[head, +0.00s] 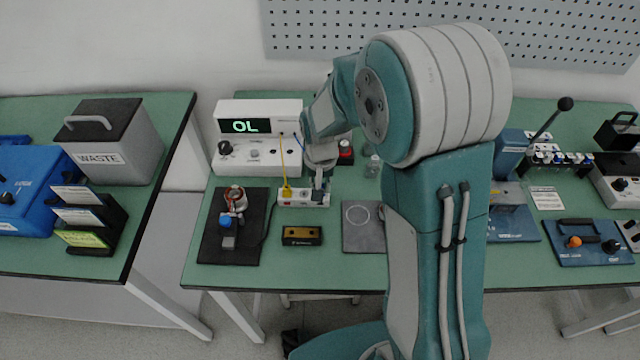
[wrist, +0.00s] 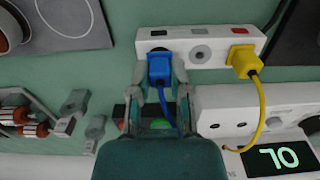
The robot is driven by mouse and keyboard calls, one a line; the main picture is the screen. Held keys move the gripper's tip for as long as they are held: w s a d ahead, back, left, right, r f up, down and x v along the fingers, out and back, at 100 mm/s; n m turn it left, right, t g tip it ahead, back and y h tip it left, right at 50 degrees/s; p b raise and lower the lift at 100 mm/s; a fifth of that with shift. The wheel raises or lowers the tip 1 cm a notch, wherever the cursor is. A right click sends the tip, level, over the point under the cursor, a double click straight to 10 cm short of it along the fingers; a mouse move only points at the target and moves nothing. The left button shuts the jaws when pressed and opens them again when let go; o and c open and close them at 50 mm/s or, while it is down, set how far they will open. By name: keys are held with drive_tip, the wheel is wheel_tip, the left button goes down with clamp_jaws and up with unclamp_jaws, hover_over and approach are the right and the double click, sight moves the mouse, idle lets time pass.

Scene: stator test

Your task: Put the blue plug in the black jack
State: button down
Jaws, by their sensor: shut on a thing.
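My gripper (wrist: 160,80) is shut on the blue plug (wrist: 159,66), with one finger on each side of it. A blue cord runs back from the plug between the fingers. The plug's front end overlaps the left end of the white socket strip (wrist: 215,48), where the dark rim of the black jack (wrist: 158,47) shows just beyond it. The plug hides most of that jack; I cannot tell whether it is inserted or only above it. In the head view my gripper (head: 319,187) is at the strip's right end (head: 303,203); the plug is hidden there.
A yellow plug (wrist: 243,61) sits in the strip, its yellow cord running to the meter (head: 258,157), whose display reads OL. A grey jack (wrist: 200,54) lies between the plugs. A black and yellow block (head: 302,236) and a dark mat (head: 212,248) are nearby.

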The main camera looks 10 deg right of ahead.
drive_tip(key=shift+f, duration=0.3)
drive_tip(key=c, duration=0.5)
unclamp_jaws()
wheel_tip(320, 180, up, 12)
idle(0.9)
drive_tip(key=s+d+r+t, duration=0.2)
drive_tip(key=s+r, duration=0.1)
drive_tip(key=s, duration=0.3)
drive_tip(key=s+d+r+n+t, duration=0.1)
drive_tip(key=s+d+r, duration=0.1)
drive_tip(key=s+r, duration=0.2)
drive_tip(key=s+d+r+n+t, duration=0.1)
drive_tip(key=s+d+r+t, duration=0.1)
drive_tip(key=s, duration=0.8)
drive_tip(key=shift+r+t, duration=0.3)
drive_tip(key=shift+r, duration=0.55)
